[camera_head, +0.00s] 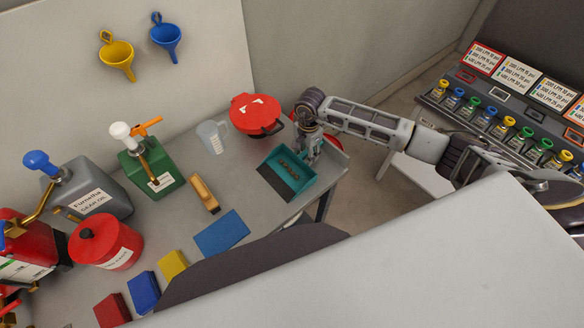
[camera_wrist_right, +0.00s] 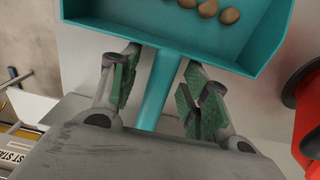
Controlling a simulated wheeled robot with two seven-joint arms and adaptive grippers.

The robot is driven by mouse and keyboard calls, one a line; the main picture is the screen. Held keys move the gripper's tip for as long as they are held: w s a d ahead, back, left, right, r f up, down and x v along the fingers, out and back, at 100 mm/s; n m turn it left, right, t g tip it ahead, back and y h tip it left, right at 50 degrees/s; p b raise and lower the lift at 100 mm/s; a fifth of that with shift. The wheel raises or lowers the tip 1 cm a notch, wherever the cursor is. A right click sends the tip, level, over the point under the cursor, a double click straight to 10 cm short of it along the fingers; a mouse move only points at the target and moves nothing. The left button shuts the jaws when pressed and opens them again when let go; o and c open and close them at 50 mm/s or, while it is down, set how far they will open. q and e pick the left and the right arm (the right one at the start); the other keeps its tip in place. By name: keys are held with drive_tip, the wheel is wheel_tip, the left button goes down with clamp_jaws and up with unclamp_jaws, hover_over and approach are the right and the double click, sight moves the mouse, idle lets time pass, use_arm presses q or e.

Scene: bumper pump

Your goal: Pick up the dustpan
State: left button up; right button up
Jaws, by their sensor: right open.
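A teal dustpan (camera_head: 307,181) with a dark front lip lies at the right end of the grey workbench, with several small brown lumps inside. It also shows in the right wrist view (camera_wrist_right: 130,20), where its teal handle (camera_wrist_right: 157,95) runs down toward my palm. My right gripper (camera_head: 312,142) is at the handle side of the pan. In the right wrist view its open fingers (camera_wrist_right: 162,82) stand on either side of the handle, with gaps between the green pads and the handle. The handle's end is hidden behind the gripper body. My left gripper is out of view.
A red lidded container (camera_head: 256,114) and a clear jug (camera_head: 212,137) stand behind the dustpan. A brush with a tan handle (camera_head: 204,194) and a blue cloth (camera_head: 222,233) lie to its left. The bench's right edge is close by.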

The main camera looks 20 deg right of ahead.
clamp_jaws()
idle(0.3)
drive_tip(key=shift+r, duration=0.1)
wheel_tip(320, 180, up, 18)
drive_tip(key=b, duration=0.3)
idle(0.6)
idle(0.4)
